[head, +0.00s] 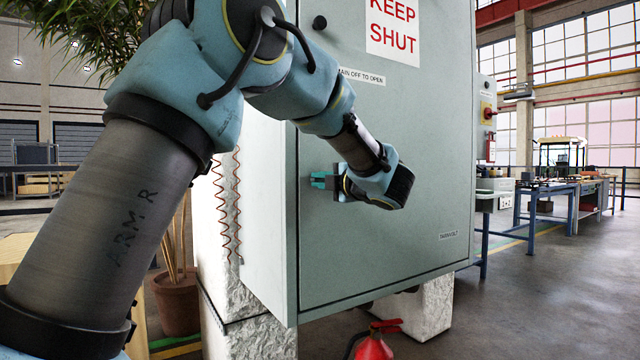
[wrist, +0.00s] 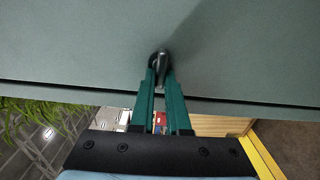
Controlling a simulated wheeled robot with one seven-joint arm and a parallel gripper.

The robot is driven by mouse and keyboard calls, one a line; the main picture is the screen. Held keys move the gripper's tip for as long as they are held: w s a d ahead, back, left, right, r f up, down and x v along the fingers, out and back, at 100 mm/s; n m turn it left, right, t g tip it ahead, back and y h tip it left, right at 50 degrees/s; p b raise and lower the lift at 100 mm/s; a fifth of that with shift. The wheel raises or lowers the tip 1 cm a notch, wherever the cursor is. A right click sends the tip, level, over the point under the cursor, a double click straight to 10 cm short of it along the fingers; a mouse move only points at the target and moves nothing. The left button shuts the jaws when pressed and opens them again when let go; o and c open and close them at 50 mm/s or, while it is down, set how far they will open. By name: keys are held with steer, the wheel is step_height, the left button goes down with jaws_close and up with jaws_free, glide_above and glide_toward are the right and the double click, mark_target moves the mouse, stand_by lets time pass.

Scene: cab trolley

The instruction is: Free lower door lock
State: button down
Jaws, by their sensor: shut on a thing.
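The lower door lock (wrist: 162,56) is a small dark knob on the grey-green cabinet door (head: 400,130), near the door's left edge. My gripper (wrist: 160,74) is shut on it, with a green finger on either side. In the head view my gripper (head: 318,180) points left at the door's lower left, and the lock itself is hidden by the fingers. The upper lock (head: 319,22) is a black round knob near the top left of the door. The door looks closed.
A red fire extinguisher (head: 374,342) stands below the cabinet. White stone-like blocks (head: 425,310) support it. A potted plant (head: 177,300) stands to the left, behind my arm. Blue-legged workbenches (head: 545,190) stand at the right, with open floor before them.

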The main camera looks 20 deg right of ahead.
steer(key=c, duration=0.9)
jaws_free()
steer(key=s+d, duration=0.1)
steer(key=s, duration=0.9)
steer(key=shift+s+d, duration=0.2)
steer(key=shift+s, duration=0.15)
